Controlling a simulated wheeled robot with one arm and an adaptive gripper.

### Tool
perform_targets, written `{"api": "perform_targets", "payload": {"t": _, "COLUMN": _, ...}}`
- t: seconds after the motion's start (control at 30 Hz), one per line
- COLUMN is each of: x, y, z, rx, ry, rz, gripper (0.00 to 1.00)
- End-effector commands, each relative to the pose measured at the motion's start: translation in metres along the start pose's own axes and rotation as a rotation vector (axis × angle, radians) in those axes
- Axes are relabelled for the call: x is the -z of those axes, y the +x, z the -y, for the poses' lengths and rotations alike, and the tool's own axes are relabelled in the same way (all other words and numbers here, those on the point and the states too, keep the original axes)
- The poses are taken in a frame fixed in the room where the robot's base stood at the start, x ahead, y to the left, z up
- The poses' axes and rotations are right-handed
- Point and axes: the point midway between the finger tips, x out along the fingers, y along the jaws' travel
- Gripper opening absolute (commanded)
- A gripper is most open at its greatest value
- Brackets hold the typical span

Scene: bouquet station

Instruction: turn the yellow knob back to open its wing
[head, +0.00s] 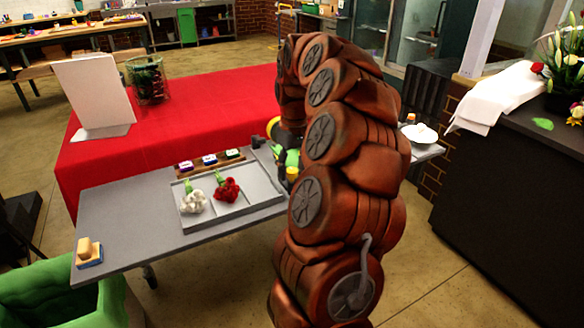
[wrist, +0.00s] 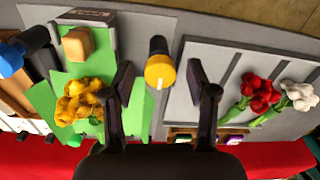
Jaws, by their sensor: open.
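The yellow knob (wrist: 159,70) sits on a dark stem in the wrist view, with a pale line on its face pointing down the picture. My gripper (wrist: 159,76) is open, with one dark finger on each side of the knob and a visible gap on both sides. A green board (wrist: 92,48) with overlapping panels lies left of the knob. Yellow flowers (wrist: 80,100) and a tan block (wrist: 78,44) lie on it. Which panel is the knob's wing I cannot tell. In the head view my arm hides most of this.
A blue knob (wrist: 11,58) stands at the far left of the wrist view. A grey tray (head: 262,190) beside the board holds red (head: 228,189) and white (head: 193,201) flowers. A rack of labelled blocks (head: 209,160) lies behind it. The grey tabletop (head: 120,215) is mostly clear at left.

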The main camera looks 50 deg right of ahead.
Motion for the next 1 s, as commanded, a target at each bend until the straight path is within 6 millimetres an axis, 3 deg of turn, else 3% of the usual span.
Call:
{"api": "perform_targets", "payload": {"t": 0.17, "x": 0.001, "y": -0.009, "z": -0.001, "rx": -0.002, "ry": 0.001, "rz": -0.003, "gripper": 0.58}}
{"api": "perform_targets", "payload": {"t": 0.7, "x": 0.001, "y": -0.082, "z": -0.001, "rx": -0.002, "ry": 0.002, "rz": -0.003, "gripper": 0.58}}
{"api": "perform_targets", "payload": {"t": 1.0, "x": 0.001, "y": -0.111, "z": -0.001, "rx": -0.002, "ry": 0.001, "rz": -0.002, "gripper": 0.58}}
